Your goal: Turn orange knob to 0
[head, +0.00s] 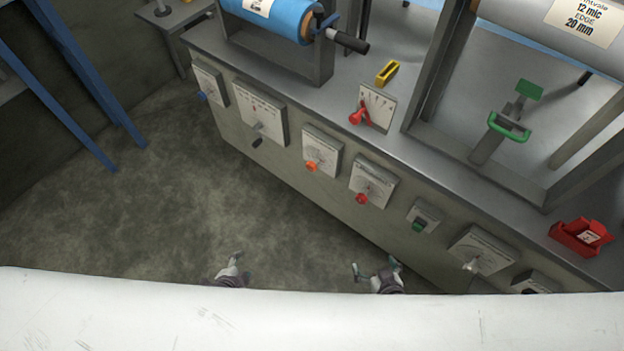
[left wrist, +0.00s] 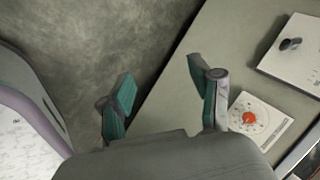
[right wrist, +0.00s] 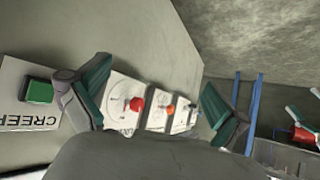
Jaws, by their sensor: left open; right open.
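The orange knob (head: 311,166) sits on a white dial plate (head: 322,150) on the front panel of the machine in the head view. It also shows in the left wrist view (left wrist: 249,118), to the right of my left gripper (left wrist: 165,95). The dial's numbers are too small to read. My left gripper (head: 232,270) is open and empty, low in the head view, apart from the panel. My right gripper (head: 377,272) is open and empty, also apart from the panel. In the right wrist view, a red knob (right wrist: 136,104) shows between its fingers (right wrist: 155,95), farther off.
The red knob (head: 361,198) is on the dial right of the orange one. A slider plate (head: 260,112) is on its left, a green button (head: 419,226) farther right. A red lever (head: 358,115) stands on the top. The floor (head: 170,200) before the panel is clear.

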